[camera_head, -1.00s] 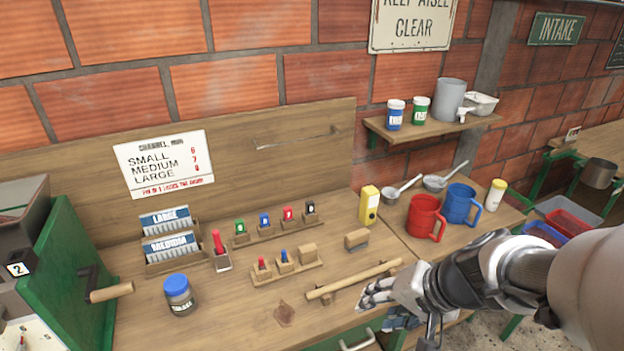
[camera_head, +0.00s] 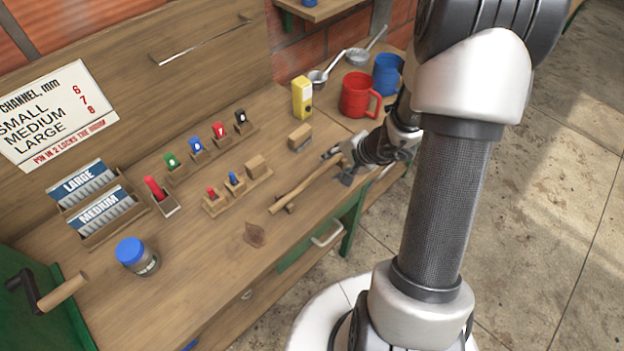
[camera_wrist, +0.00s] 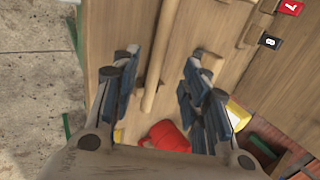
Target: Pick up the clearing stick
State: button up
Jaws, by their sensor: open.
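The clearing stick, a long pale wooden rod (camera_head: 302,186), lies on the workbench near its front edge, raised on a small wooden rest. It also shows in the wrist view (camera_wrist: 160,50), running up from between the fingers. My gripper (camera_head: 347,168) is at the stick's right end in the head view, low over the bench. In the wrist view my gripper (camera_wrist: 163,88) is open, with one finger on each side of the stick and gaps on both sides. The gripper's exact height above the stick cannot be told.
A wooden block (camera_head: 300,137), a yellow device (camera_head: 302,97) and a red mug (camera_head: 357,95) stand behind the stick. Racks of coloured numbered pegs (camera_head: 195,146) and a blue-lidded jar (camera_head: 137,256) are to the left. A drawer handle (camera_head: 327,235) projects below the front edge.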

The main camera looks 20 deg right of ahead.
aim_at(324, 169)
jog(key=x, duration=0.2)
jog(key=shift+w+f, duration=0.15)
jog(key=shift+f, duration=0.1)
jog(key=x, duration=0.3)
jog(key=d+b+x, duration=0.1)
jog(key=shift+w+a+f, duration=0.15)
jog(key=shift+f, duration=0.05)
jog(key=shift+w+a+f, duration=0.1)
jog(key=shift+w+f, duration=0.15)
jog(key=shift+f, duration=0.1)
jog(key=shift+c, duration=0.5)
grip_shut()
